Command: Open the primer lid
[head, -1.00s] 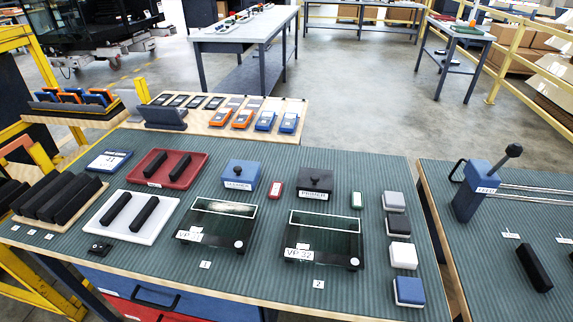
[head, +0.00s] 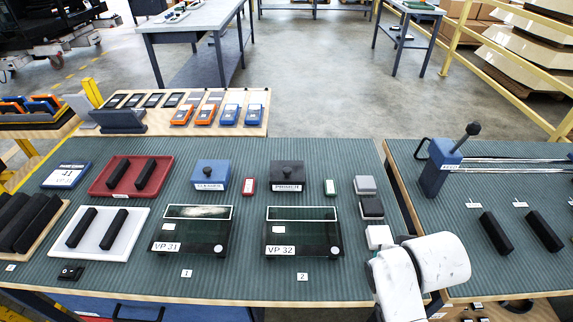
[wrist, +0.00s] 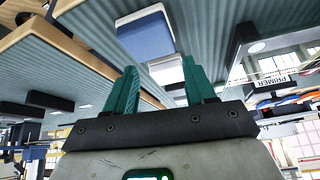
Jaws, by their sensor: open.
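The dark grey primer box (head: 287,182) stands at the back of the green ribbed table, with a white PRIMER label on its front. Its lid, with a round black knob (head: 289,170), sits on top. In the tilted wrist view, the PRIMER label (wrist: 264,81) shows at the right, away from my fingers. My gripper (wrist: 163,80) has its two teal fingers apart, with nothing held between them. A white block and a blue-and-white block lie beyond the fingertips. In the head view my white arm is at the lower right, and the gripper itself cannot be made out.
A blue cleaner box (head: 211,174) stands left of the primer, with a red tag (head: 249,185) between. Glass panel VP 32 (head: 303,235) lies in front. Grey (head: 364,185), black (head: 371,207) and white (head: 378,236) blocks line the right edge.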

